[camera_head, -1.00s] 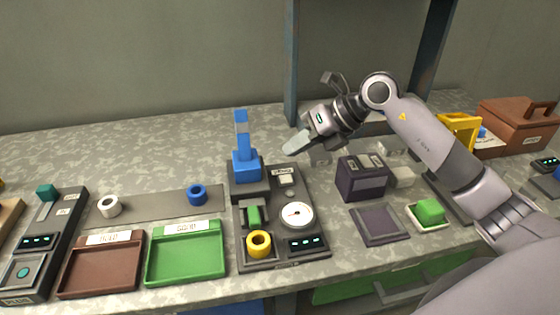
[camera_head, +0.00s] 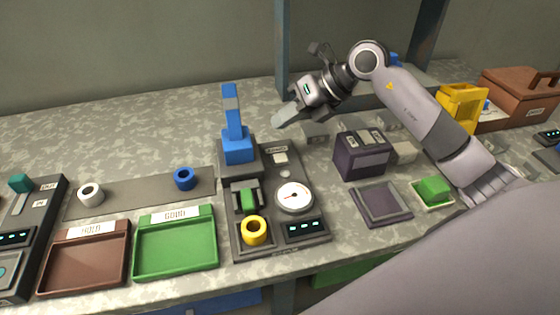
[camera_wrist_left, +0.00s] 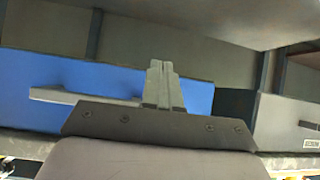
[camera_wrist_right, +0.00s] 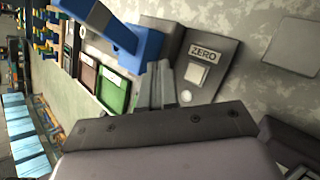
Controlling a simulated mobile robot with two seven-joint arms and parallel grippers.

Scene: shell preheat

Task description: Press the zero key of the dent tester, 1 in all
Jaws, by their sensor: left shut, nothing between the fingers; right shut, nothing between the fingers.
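The dent tester (camera_head: 245,205) stands on the bench with a blue lever, a round dial (camera_head: 294,196) and a small display. Its pale square zero key (camera_head: 280,158) sits at the tester's back right; it also shows in the right wrist view (camera_wrist_right: 197,74) beside a ZERO label (camera_wrist_right: 205,53). My right gripper (camera_head: 281,119) is shut and empty, in the air behind and above the key. In the right wrist view its fingertips (camera_wrist_right: 155,72) lie left of the key, apart from it in the picture. My left gripper (camera_wrist_left: 160,70) is shut and empty, facing a blue panel.
A yellow ring (camera_head: 254,231) sits at the tester's front. Green (camera_head: 176,262) and brown (camera_head: 84,280) trays, a white ring (camera_head: 90,194) and a blue ring (camera_head: 184,179) lie left. A dark box (camera_head: 362,160) and a green block (camera_head: 434,189) stand right.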

